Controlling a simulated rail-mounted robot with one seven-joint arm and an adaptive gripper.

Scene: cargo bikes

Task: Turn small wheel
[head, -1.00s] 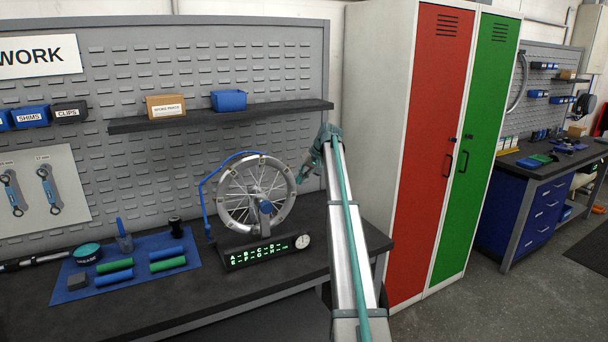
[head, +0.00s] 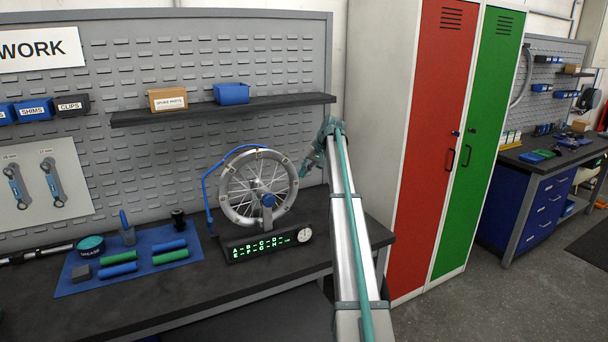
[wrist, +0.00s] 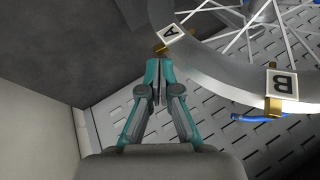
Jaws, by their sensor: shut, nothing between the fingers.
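My teal gripper (head: 304,171) is at the right side of the rim. In the wrist view my gripper (wrist: 158,82) is shut and empty, its tips just below tag A and left of the rim. I cannot tell whether they touch.
A lit letter display with a dial (head: 266,245) sits in front of the wheel. A shelf (head: 200,115) with two boxes is above. A blue mat (head: 75,285) with tools lies left. Red and green lockers (head: 430,160) stand right of the bench.

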